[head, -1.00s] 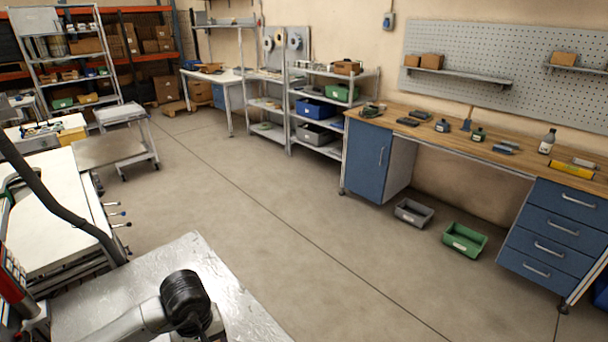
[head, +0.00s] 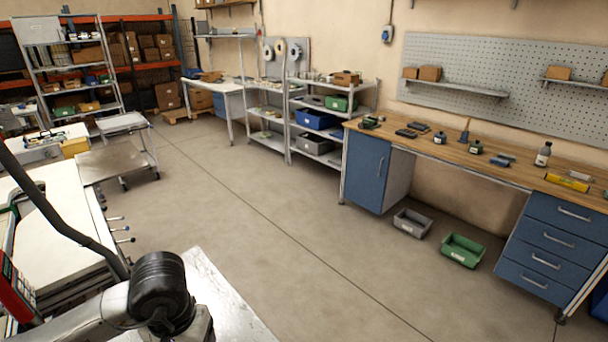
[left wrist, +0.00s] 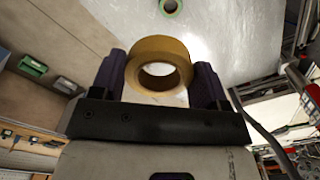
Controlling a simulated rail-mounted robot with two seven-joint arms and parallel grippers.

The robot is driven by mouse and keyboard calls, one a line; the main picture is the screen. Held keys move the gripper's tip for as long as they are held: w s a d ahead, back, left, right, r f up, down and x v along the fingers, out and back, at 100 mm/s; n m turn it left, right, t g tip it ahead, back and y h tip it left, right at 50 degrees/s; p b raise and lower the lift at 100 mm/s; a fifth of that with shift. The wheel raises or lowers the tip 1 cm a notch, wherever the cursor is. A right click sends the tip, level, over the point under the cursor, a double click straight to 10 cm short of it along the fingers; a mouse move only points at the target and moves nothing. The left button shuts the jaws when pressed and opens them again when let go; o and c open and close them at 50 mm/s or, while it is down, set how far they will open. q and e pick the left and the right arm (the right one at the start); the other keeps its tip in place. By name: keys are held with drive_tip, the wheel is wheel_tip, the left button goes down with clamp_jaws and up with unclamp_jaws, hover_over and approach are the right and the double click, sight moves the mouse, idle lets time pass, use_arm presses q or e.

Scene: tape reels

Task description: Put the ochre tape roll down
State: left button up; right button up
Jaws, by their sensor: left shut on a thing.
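The ochre tape roll (left wrist: 133,68) shows in the left wrist view, between the two dark fingers of my left gripper (left wrist: 160,82). The gripper is shut on it, and the roll's hole faces the camera. A shiny metal surface (left wrist: 235,45) lies beyond the roll; I cannot tell the gap between them. In the head view only my left arm shows, at the bottom left; its gripper and the roll are out of that view. My right gripper is in neither view.
A small green ring (left wrist: 170,7) lies on the metal surface, at the top of the left wrist view. In the head view, a bare part of a metal top (head: 225,300) lies beside my arm. Grey (head: 412,223) and green (head: 463,250) bins stand on the floor.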

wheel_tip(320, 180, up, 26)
drive_tip(key=p, duration=2.4)
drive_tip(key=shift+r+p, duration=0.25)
drive_tip(key=shift+p, duration=0.15)
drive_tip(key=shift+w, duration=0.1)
